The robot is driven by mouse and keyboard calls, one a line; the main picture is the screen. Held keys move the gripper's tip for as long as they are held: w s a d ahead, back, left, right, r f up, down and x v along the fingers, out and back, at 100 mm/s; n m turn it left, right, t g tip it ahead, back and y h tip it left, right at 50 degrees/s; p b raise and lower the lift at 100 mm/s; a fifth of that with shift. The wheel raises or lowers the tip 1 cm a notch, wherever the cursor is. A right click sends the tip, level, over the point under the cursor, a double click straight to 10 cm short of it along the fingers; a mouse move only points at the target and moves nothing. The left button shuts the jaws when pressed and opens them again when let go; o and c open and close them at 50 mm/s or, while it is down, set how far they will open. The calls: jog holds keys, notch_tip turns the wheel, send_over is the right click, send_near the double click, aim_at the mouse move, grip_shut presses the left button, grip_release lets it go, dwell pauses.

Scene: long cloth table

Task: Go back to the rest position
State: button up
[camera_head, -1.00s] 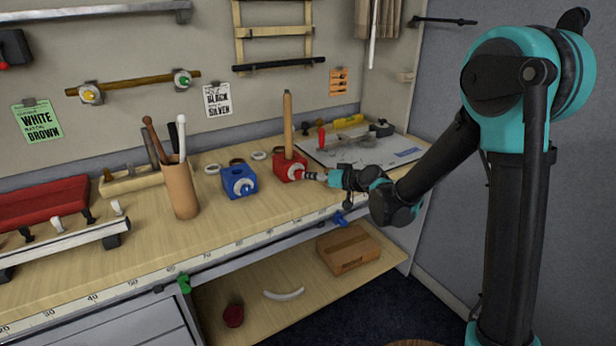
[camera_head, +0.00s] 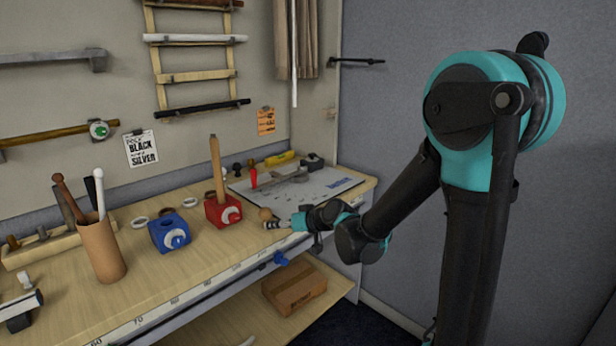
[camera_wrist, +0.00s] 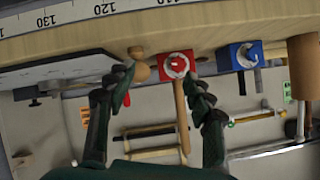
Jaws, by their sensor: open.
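My gripper (camera_head: 282,224) is over the front part of the workbench (camera_head: 190,262), to the right of the red block (camera_head: 222,211). In the wrist view my gripper (camera_wrist: 166,88) is open, its two dark fingers spread apart with nothing held between them. The red block also shows in the wrist view (camera_wrist: 176,66), beyond the gap between the fingers, with a wooden rod standing in it. A small round wooden knob (camera_head: 265,214) is beside the fingertips in the head view; I cannot tell whether they touch.
A blue block (camera_head: 169,233) and a brown cup with sticks (camera_head: 101,252) stand to the left. A grey board with tools (camera_head: 295,187) lies behind my gripper. The space in front of the bench is free.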

jog(key=s+d+f+m+g+h, duration=0.1)
jog(key=s+d+f+m+h, duration=0.1)
jog(key=s+d, duration=0.4)
jog(key=s+d+f+m+g+h, duration=0.1)
jog(key=s+d+f+h, duration=0.3)
jog(key=d, duration=1.2)
jog(key=s+d+f+m+g+h, duration=0.1)
jog(key=s+d+f+m+h, duration=0.2)
jog(key=s+d, duration=0.7)
jog(key=shift+s+d+f+h, duration=0.25)
jog(key=shift+d+f+h, duration=0.35)
jog(key=shift+d+f, duration=0.35)
